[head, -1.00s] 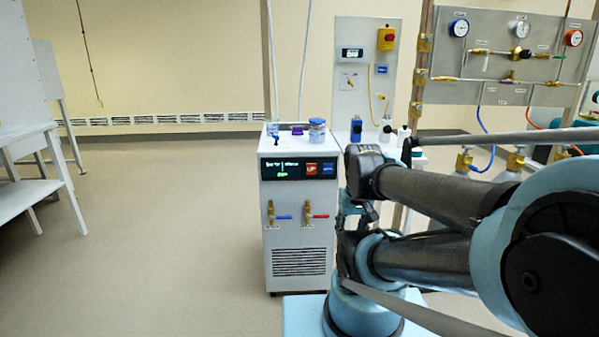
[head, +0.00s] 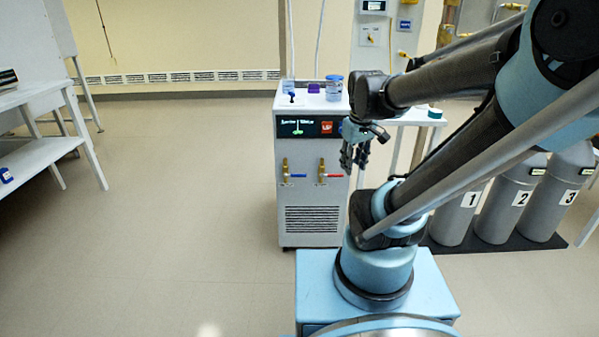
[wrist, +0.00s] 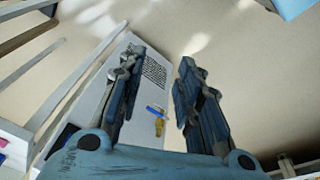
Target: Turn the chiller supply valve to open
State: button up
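The chiller (head: 311,218) is a white cabinet ahead of me. Its front has two brass valves, one with a blue handle (head: 296,176) at left and one with a red handle (head: 334,176) at right. Both handles lie horizontal, pointing right. Their labels are too small to read, so I cannot tell which is supply. My gripper (head: 356,164) points down by the chiller's right front edge, apart from both valves. In the wrist view my gripper (wrist: 162,60) is open and empty; the blue handle (wrist: 155,111) shows between its fingers. The red handle is not visible there.
Jars (head: 334,88) and small items stand on the chiller top. Numbered grey cylinders (head: 508,200) stand at the right. A white bench (head: 40,125) is at the left. The floor (head: 180,220) between bench and chiller is clear.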

jog(key=w+a+r+n, duration=0.1)
jog(key=w+a+n, duration=0.2)
jog(key=w, duration=0.4)
jog(key=w+a+n, duration=0.4)
jog(key=w, duration=0.2)
jog(key=n, duration=0.6)
send_near(299, 175)
jog(key=shift+w+f, duration=0.35)
jog(key=shift+f, duration=0.95)
jog(key=shift+w+f, duration=0.3)
jog(key=shift+f, duration=1)
jog(key=shift+w+f, duration=0.35)
jog(key=shift+f, duration=0.95)
grip_shut()
